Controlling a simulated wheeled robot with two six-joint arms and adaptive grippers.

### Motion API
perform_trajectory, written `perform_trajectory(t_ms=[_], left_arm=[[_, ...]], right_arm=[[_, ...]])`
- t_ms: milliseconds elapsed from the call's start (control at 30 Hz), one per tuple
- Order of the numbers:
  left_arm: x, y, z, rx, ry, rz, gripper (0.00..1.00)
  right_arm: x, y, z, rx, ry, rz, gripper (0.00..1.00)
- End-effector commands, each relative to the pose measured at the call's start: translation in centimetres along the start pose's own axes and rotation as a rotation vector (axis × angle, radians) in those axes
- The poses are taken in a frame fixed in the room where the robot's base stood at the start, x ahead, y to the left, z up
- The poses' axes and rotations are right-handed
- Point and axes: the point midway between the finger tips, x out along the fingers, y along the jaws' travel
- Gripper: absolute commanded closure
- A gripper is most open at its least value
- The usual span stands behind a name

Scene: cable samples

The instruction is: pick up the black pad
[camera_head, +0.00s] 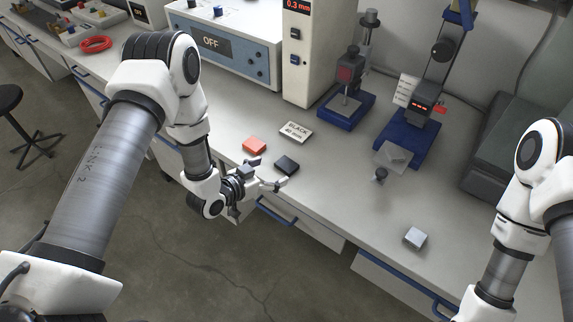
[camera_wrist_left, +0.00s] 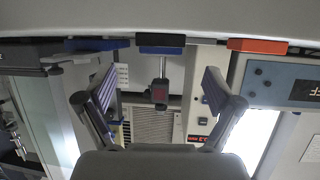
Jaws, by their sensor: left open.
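The black pad (camera_head: 286,165) lies flat on the grey bench near its front edge. In the wrist view the black pad (camera_wrist_left: 162,40) shows edge-on near the top, between the lines of the two fingers. My left gripper (camera_head: 270,173) is open and empty, just in front of the pad on the bench-edge side, its fingers pointing toward it. In the wrist view the left gripper (camera_wrist_left: 158,78) has its fingers spread wide with nothing between them. My right gripper is outside the picture.
A red pad (camera_head: 254,145) lies close to the left of the black pad. A "BLACK 40 mm" card (camera_head: 296,132) lies behind. A blue-based stand (camera_head: 345,110), another blue-based instrument (camera_head: 408,140) and an "OFF" box (camera_head: 225,48) stand further back. A grey block (camera_head: 415,237) lies right.

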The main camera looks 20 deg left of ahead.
Motion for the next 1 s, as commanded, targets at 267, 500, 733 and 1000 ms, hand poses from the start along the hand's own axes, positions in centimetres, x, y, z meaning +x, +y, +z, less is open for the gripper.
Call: perform_trajectory(t_ms=[267,500,733,1000], left_arm=[[4.5,0.0,0.1,0.001,-0.001,0.002,0.08],[5.7,-0.1,0.3,-0.003,-0.004,-0.001,0.08],[5.7,-0.1,0.3,-0.003,-0.004,-0.001,0.69],[5.6,0.0,0.3,-0.003,-0.005,-0.001,0.73]], right_arm=[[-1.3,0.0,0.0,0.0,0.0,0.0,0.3],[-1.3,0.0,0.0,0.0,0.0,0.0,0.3],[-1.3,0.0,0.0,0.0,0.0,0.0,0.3],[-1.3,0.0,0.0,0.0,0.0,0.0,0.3]])
